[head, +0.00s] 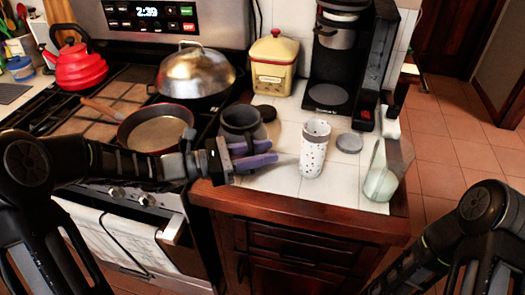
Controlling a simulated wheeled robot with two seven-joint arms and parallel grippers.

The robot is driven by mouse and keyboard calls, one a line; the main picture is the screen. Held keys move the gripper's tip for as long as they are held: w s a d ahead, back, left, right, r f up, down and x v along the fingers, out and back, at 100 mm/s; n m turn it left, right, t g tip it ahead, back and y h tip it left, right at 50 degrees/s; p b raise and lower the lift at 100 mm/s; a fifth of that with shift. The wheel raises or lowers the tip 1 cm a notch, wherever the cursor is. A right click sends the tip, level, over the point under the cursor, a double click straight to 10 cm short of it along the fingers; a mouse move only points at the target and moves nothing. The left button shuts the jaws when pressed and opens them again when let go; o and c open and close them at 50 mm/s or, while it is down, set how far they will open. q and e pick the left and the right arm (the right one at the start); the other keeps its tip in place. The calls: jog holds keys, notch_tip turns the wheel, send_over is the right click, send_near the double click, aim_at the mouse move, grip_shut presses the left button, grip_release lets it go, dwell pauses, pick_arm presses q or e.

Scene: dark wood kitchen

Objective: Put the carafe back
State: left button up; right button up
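The carafe appears to be the dark grey pot (240,122) with an open top, on the left part of the white tiled counter, beside the stove. My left gripper (262,154) is at its near side. Its two purple fingers point right and are apart, overlapping the lower part of the pot in the picture. I cannot tell if they touch it, and its handle is not clearly seen. The black coffee maker (377,62) stands at the back of the counter, its round plate (328,95) bare. My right arm shows at lower right, but its gripper is out of view.
A speckled white cup (314,148), a grey round lid (349,142) and a pale green glass vessel (380,182) stand right of the gripper. A yellow canister (273,63) is behind. A pan (156,132) and a lidded wok (196,72) are on the stove.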

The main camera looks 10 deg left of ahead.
pick_arm(q)
jog(key=b+v, duration=0.1)
jog(key=v, duration=0.7)
jog(key=shift+w+f+b, duration=0.2)
jog(key=shift+w+b, duration=0.05)
jog(key=shift+b, duration=0.05)
